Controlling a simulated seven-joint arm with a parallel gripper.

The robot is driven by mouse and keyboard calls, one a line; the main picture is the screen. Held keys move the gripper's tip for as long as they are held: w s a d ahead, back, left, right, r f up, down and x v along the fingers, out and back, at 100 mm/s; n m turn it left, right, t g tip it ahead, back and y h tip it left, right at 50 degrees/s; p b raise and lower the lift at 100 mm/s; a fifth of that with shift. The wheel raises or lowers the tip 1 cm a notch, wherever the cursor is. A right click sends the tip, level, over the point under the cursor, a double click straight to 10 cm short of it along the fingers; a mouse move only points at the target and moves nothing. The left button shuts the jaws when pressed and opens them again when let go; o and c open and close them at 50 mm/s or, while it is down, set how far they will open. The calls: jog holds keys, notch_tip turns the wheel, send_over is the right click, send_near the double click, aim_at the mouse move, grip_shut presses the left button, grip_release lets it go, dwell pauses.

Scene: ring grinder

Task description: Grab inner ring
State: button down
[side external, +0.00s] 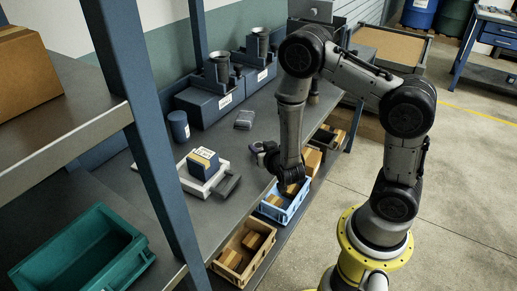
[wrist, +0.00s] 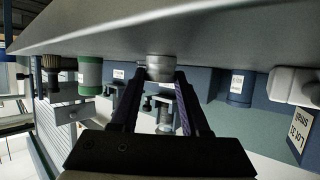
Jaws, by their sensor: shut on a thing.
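The inner ring (wrist: 160,68) looks like a short silver metal cylinder in the wrist view. It sits between the two fingertips of my gripper (wrist: 159,76), which is shut on it. The wrist view is upside down, with the grey tabletop (wrist: 200,28) along the top, and the ring appears at or close to that surface. In the side external view my gripper (side external: 263,150) reaches left from the wrist, low over the front edge of the workbench (side external: 222,141). The ring is too small and dark there to make out clearly.
Two blue machines (side external: 208,107) with metal cylinders stand at the back. A blue bin (side external: 283,212) and tan bin (side external: 229,272) sit below the bench front. A shelf post (side external: 150,150) rises left.

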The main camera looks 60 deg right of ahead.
aim_at(260, 148)
jog(key=shift+r, duration=0.2)
jog(key=shift+r, duration=0.25)
notch_tip(260, 148, up, 2)
jog(key=shift+r, duration=0.1)
jog(key=s+a+r, duration=0.4)
jog(key=s+r, duration=0.6)
jog(key=s, duration=0.3)
jog(key=shift+s, duration=0.2)
